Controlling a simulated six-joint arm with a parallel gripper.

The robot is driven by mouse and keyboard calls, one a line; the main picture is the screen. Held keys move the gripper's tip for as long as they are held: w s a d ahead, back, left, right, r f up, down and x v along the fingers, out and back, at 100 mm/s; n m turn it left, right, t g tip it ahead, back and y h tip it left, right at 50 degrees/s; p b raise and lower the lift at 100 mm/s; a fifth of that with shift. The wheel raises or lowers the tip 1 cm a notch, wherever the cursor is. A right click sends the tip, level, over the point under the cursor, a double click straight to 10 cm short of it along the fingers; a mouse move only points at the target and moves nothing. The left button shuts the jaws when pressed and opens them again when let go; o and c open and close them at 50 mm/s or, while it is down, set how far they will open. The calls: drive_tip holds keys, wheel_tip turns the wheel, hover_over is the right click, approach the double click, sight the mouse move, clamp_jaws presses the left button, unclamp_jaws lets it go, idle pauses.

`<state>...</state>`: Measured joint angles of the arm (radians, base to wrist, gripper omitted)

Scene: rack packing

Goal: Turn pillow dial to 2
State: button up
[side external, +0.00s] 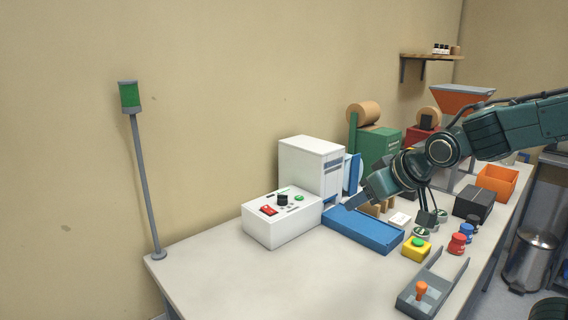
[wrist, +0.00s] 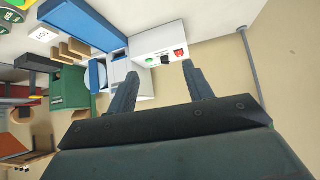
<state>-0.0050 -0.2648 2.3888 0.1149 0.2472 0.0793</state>
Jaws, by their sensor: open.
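A white machine (side external: 290,225) stands on the table, with a low control panel in front of a taller housing. Its black dial (side external: 283,199) sits on the panel top between a red switch (side external: 268,210) and a green button (side external: 299,197). The dial setting is too small to read. My gripper (side external: 352,206) is right of the panel, above the blue tray, apart from the dial. In the wrist view my gripper (wrist: 158,70) is open and empty, with the dial (wrist: 165,59) appearing between and beyond the fingertips.
The blue tray (side external: 362,231) adjoins the machine on its right. A signal post (side external: 142,180) rises at the left corner. The table's front left is clear.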

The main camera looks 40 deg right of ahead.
drive_tip(key=w+d+f+t+h, duration=0.1)
drive_tip(key=w+d+f+t, duration=0.15)
drive_tip(key=w, duration=0.75)
drive_tip(key=t, duration=0.2)
approach(283, 198)
drive_tip(key=shift+h, duration=0.3)
drive_tip(key=shift+v, duration=2.4)
drive_tip(key=shift+a+f, duration=0.15)
drive_tip(key=shift+a, duration=0.05)
drive_tip(key=shift+x, duration=6.85)
drive_tip(key=c, duration=0.9)
